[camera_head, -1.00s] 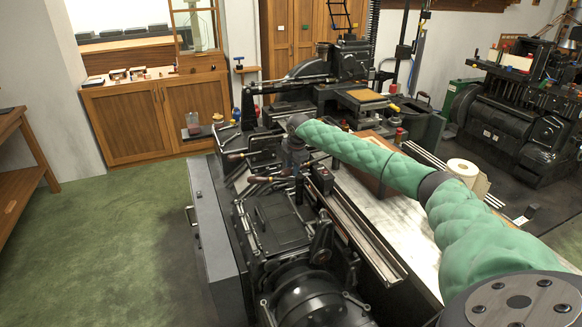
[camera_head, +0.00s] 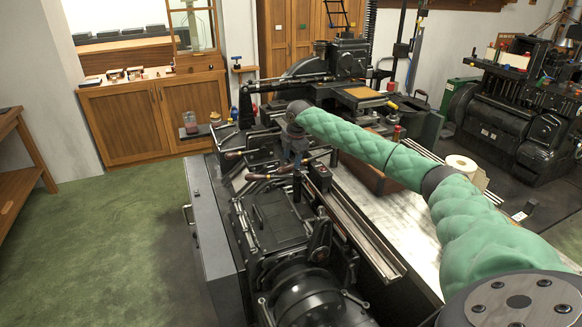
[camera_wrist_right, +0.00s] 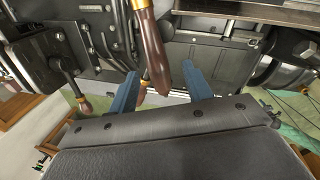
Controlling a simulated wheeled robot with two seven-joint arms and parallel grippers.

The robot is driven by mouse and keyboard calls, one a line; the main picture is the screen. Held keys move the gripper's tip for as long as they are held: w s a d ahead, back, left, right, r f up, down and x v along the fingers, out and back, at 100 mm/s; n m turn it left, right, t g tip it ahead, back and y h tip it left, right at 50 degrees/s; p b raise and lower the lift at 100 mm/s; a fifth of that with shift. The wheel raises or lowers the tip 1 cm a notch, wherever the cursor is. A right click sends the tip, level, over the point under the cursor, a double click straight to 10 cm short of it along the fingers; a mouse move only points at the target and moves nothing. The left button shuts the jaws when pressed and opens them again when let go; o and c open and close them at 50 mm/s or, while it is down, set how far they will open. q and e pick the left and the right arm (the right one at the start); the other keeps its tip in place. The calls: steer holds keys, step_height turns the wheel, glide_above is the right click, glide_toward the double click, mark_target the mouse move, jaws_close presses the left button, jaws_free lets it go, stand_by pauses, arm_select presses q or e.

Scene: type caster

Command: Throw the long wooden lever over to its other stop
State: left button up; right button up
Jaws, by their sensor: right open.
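The long wooden lever (camera_wrist_right: 151,50) has a dark brown handle with a brass collar. In the right wrist view it reaches down between the two blue fingers of my right gripper (camera_wrist_right: 160,88), which is open around it. A gap shows on the right side; whether the left finger touches it I cannot tell. In the head view my right gripper (camera_head: 294,160) is small and dark among the press's levers. A wooden handle (camera_head: 257,177) points left beside it; whether this is the same lever I cannot tell. My left gripper is out of view.
A second, shorter wooden-tipped lever (camera_wrist_right: 83,102) hangs left of the gripper in the wrist view. Another wooden handle (camera_head: 234,155) sticks out left of the press. Black machine parts (camera_head: 272,222) crowd close. Green floor (camera_head: 120,240) is free at the left.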

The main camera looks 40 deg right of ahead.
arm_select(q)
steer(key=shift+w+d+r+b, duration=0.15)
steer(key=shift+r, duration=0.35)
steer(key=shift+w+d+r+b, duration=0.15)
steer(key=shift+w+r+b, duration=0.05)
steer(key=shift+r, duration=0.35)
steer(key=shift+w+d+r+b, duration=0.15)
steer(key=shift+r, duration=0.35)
arm_select(e)
steer(key=shift+s+r, duration=0.2)
steer(key=shift+r, duration=0.8)
steer(key=shift+s+r, duration=0.2)
steer(key=shift+r, duration=0.75)
